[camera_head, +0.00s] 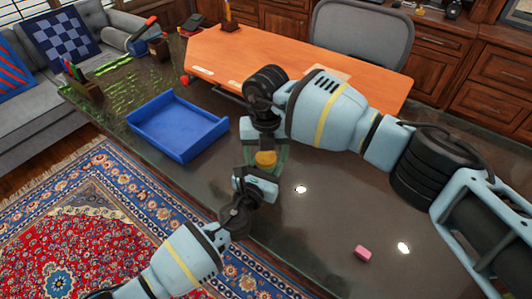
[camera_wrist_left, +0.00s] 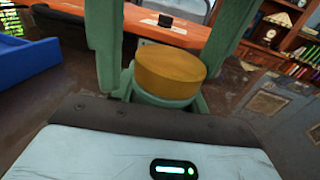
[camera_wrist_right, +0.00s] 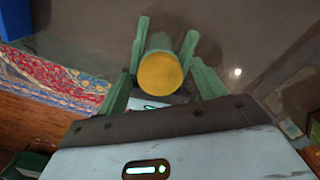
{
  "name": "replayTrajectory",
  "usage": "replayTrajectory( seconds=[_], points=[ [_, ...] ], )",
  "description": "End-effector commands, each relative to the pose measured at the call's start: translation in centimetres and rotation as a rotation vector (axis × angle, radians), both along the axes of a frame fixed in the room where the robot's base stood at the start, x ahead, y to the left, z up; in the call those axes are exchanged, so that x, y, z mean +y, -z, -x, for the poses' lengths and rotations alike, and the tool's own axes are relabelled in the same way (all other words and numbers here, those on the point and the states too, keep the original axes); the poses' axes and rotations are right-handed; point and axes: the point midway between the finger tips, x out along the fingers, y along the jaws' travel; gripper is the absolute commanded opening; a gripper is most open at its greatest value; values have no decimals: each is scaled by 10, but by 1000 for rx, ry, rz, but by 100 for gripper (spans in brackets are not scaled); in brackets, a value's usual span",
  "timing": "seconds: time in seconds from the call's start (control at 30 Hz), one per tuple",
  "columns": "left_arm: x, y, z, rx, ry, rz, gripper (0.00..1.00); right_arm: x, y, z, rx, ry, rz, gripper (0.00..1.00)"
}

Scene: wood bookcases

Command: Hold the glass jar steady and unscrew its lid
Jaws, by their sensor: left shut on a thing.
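The glass jar (camera_wrist_left: 165,98) stands on the dark table with its round yellow lid (camera_head: 265,158) on top; the lid also shows in the left wrist view (camera_wrist_left: 170,72) and the right wrist view (camera_wrist_right: 160,73). My left gripper (camera_head: 262,172) is shut on the jar from the near side, below the lid. My right gripper (camera_wrist_right: 160,80) is open above the jar, its green fingers on either side of the lid with a gap visible. Most of the jar body is hidden by the grippers.
A blue tray (camera_head: 178,122) lies left of the jar. A pink block (camera_head: 362,253) lies at the right front of the dark glossy table (camera_head: 310,225). An orange desk surface (camera_head: 225,62) and a grey chair (camera_head: 362,32) are behind. The tabletop right of the jar is mostly clear.

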Motion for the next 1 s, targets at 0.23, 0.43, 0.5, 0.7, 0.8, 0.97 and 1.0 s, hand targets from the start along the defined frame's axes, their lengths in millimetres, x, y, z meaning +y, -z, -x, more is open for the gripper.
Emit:
replayTrajectory(
  seconds=[0.23, 0.43, 0.5, 0.7, 0.8, 0.97, 1.0],
  points=[
    [0, 0, 0, 0, 0, 0, 0, 0, -1, 0, 0, 1, 0, 69],
    [0, 0, 0, 0, 0, 0, 0, 0, -18, -1, -2, 1, 1, 69],
    [0, 0, 0, 0, 0, 0, 0, 0, -27, 0, -2, 1, 0, 69],
    [0, 0, 0, 0, 0, 0, 0, 0, -45, 0, 0, 1, 0, 69],
    [0, 0, 0, 0, 0, 0, 0, 0, -45, 0, 1, 1, 0, 67],
    [0, 0, 0, 0, 0, 0, 0, 0, -57, -1, -2, -29, 0, 56],
    [0, 0, 0, 0, 0, 0, 0, 0, -64, -1, -4, -45, 1, 56]
  ],
)
